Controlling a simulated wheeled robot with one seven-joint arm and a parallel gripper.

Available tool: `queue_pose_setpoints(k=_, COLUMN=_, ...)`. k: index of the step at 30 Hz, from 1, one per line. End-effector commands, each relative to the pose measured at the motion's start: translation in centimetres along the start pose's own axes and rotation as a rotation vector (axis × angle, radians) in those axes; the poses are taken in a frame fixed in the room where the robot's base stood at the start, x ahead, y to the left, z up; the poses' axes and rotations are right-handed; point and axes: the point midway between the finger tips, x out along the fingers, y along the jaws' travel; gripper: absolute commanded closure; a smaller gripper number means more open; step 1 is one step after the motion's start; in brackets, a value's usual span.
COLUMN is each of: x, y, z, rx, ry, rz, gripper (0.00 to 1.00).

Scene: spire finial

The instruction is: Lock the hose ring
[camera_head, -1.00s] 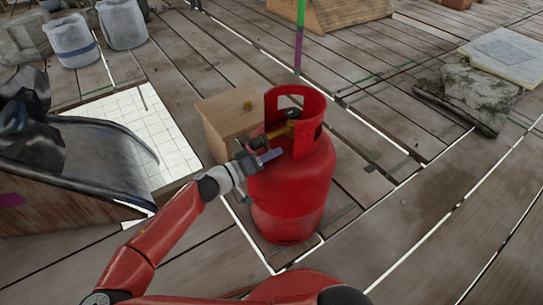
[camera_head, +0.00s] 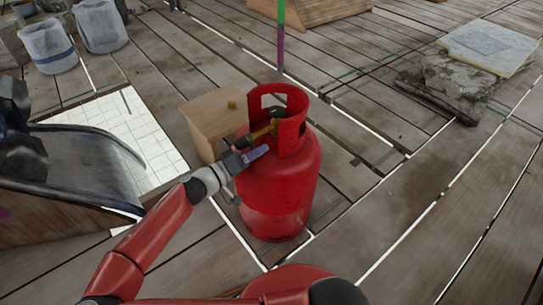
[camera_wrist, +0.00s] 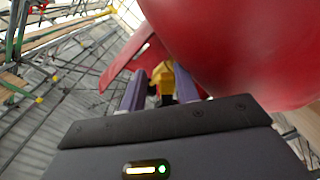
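A red gas cylinder (camera_head: 285,195) stands upright on the planks, with a cut-out collar around its top. A brass valve part (camera_head: 263,131) with black pieces sits at the collar's opening. A black fitting (camera_head: 241,143) shows at its left end; I cannot tell for certain which part is the hose ring. My gripper (camera_head: 258,152), with purple fingers, is beside the cylinder's upper left, just below the brass part. In the wrist view my gripper (camera_wrist: 160,70) has its fingers apart, with a yellow and black part (camera_wrist: 165,80) showing between and beyond them. I see no contact.
A wooden box (camera_head: 212,120) with a small brass knob stands close behind the cylinder's left side. A dark curved sheet (camera_head: 85,165) lies at the left, near a white grid panel (camera_head: 120,130). A stone block (camera_head: 455,85) is at the back right. The planks at right are clear.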

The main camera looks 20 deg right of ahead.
Motion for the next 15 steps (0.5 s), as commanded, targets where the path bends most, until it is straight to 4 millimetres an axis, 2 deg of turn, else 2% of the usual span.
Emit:
queue_pose_setpoints(k=6, x=0.1, y=2.6, z=-0.6, rx=-0.389, ry=-0.010, rz=-0.003, gripper=0.64)
queue_pose_setpoints(k=15, x=0.1, y=4.4, z=-2.1, rx=-0.954, ry=-0.008, rz=-0.003, gripper=0.64)
